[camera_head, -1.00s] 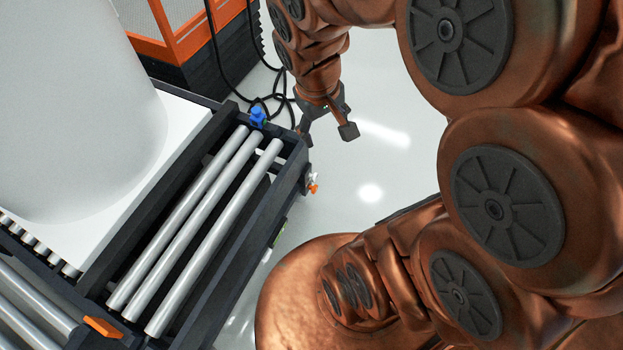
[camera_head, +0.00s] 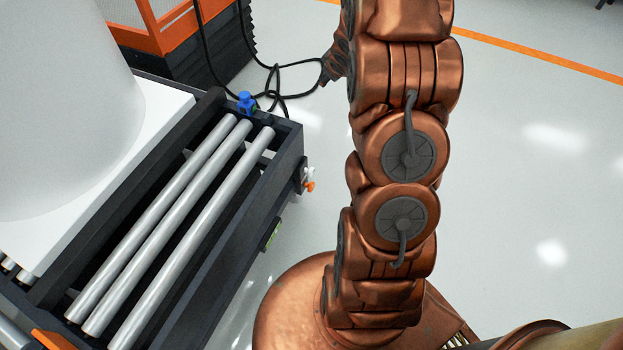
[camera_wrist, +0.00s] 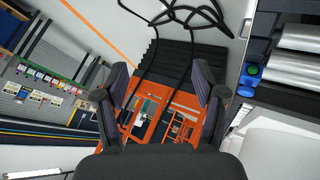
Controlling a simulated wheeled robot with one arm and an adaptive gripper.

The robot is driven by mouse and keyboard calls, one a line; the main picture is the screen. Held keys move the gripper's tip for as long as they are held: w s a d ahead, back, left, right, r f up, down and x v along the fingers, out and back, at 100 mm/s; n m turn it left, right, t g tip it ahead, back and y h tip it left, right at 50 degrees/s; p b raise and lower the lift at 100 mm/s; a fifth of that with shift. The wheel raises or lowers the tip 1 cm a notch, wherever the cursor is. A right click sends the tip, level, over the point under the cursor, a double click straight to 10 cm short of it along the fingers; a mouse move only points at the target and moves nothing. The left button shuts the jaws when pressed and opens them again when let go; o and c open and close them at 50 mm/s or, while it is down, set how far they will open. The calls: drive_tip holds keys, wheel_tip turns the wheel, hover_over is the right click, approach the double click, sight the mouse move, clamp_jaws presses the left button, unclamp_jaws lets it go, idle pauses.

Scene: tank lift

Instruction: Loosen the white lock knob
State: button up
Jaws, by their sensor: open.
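A small white knob (camera_head: 308,173) sits on the outer end face of the dark roller frame (camera_head: 290,150), just above an orange knob (camera_head: 310,186). In the wrist view I cannot make out the white knob. My gripper (camera_wrist: 162,82) is open, with its two dark fingers spread and nothing between them. In the wrist view the gripper faces an orange-framed unit, with the roller frame off to the right.
A large white tank (camera_head: 60,110) is at left. Black cables (camera_head: 275,75) lie near an orange-framed unit (camera_head: 165,25). Floor at right is clear.

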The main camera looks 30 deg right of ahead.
wheel_tip(320, 180, down, 12)
drive_tip(key=w+d+n+t+y+b, duration=0.1)
drive_tip(key=w+d+t+y+b, duration=0.1)
drive_tip(key=d+b, duration=0.15)
drive_tip(key=n+t+y+b, duration=0.2)
drive_tip(key=t+y+b, duration=0.4)
drive_tip(key=y+b, duration=0.65)
approach(313, 173)
drive_tip(key=w+a+r+h+b, duration=0.1)
drive_tip(key=w+a+h+b, duration=0.1)
drive_tip(key=b, duration=0.1)
drive_tip(key=b+x, duration=0.2)
drive_tip(key=x, duration=0.5)
drive_tip(key=shift+a, duration=0.1)
drive_tip(key=shift+w+a+r, duration=0.1)
drive_tip(key=shift+w+a, duration=0.15)
drive_tip(key=shift+w, duration=0.15)
drive_tip(key=shift+c, duration=0.4)
drive_tip(key=c, duration=1.1)
